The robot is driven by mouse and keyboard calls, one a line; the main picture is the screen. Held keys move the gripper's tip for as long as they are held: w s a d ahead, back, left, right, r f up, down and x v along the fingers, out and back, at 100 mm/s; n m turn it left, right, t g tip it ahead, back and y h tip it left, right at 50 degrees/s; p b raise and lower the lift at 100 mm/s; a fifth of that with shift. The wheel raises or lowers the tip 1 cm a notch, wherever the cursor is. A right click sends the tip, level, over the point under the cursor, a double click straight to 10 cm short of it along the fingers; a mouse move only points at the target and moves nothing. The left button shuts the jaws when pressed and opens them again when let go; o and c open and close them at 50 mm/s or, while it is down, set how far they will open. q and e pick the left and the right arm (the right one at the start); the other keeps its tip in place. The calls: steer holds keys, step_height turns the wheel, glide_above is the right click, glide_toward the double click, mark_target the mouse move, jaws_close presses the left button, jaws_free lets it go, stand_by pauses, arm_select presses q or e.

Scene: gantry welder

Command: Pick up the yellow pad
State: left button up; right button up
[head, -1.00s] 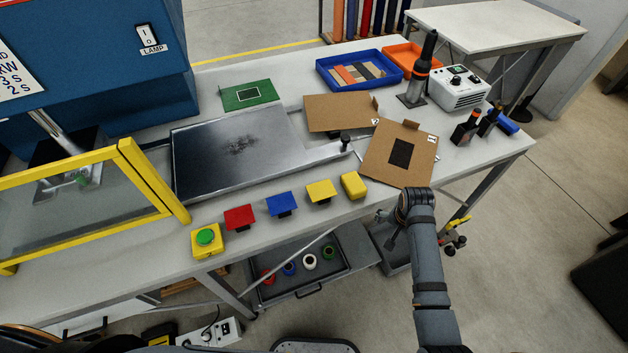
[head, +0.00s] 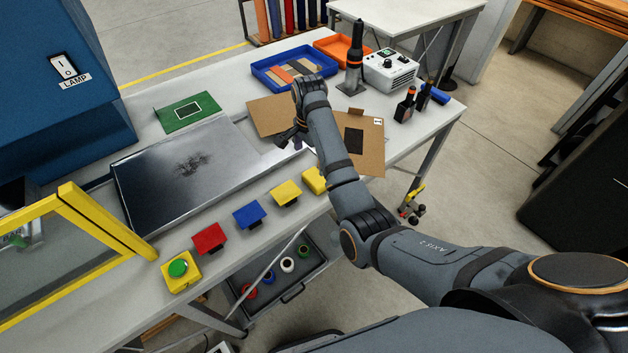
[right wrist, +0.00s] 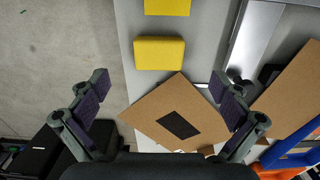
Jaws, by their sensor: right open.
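Two yellow things lie near the front edge of the workbench. One is a flat yellow square (head: 286,193) on a dark foot, in line with a red and a blue one; part of it shows at the top of the right wrist view (right wrist: 167,6). The other is a thick, rounded yellow pad (head: 313,181), partly hidden by my right arm in the head view and fully seen in the right wrist view (right wrist: 159,53). My right gripper (head: 291,140) is open and empty above the bench; its fingers (right wrist: 159,88) are spread wider than the rounded pad and apart from it. My left gripper is out of view.
Brown cardboard sheets (head: 372,155) lie beside the rounded pad. A metal plate (head: 185,170), red square (head: 208,238), blue square (head: 249,216) and green button box (head: 179,271) are to the left. A blue tray (head: 262,77) and dark bottles (head: 405,105) stand farther back.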

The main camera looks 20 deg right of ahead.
steer(key=p, duration=0.1)
glide_above(312, 180)
step_height(312, 180, down, 4)
steer(key=shift+f, duration=0.15)
steer(key=shift+w+a+f, duration=0.1)
steer(key=shift+f, duration=0.5)
step_height(312, 180, down, 4)
steer(key=shift+p, duration=0.9)
steer(key=shift+f, duration=0.4)
steer(key=c, duration=0.9)
